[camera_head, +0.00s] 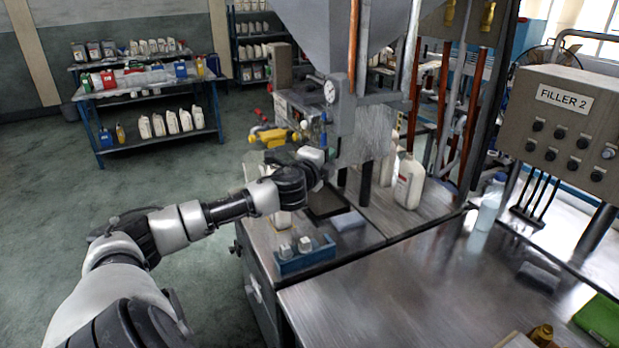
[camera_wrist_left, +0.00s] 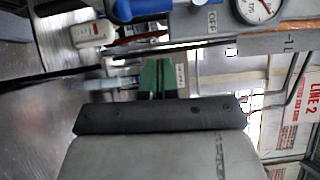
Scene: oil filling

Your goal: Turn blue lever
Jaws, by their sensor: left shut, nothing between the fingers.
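A blue lever (camera_wrist_left: 142,9) shows at the top of the left wrist view, beside the pressure gauge (camera_wrist_left: 258,8) and an "OFF" label. In the head view a small blue part (camera_head: 323,139) shows on the filler machine below the gauge (camera_head: 329,91); I cannot tell whether it is the same lever. My left gripper's green fingers (camera_wrist_left: 159,78) are shut and empty in the left wrist view, apart from the blue lever. In the head view my left arm reaches the front of the machine, and its hand mostly hides the fingers. My right gripper is not in view.
A white jug (camera_head: 408,184) stands on the metal bench right of the machine. A blue tray (camera_head: 303,262) with small white pieces sits at the bench's front. A yellow fitting (camera_head: 271,137) juts out left of the machine. A FILLER 2 control box (camera_head: 560,130) stands at the right.

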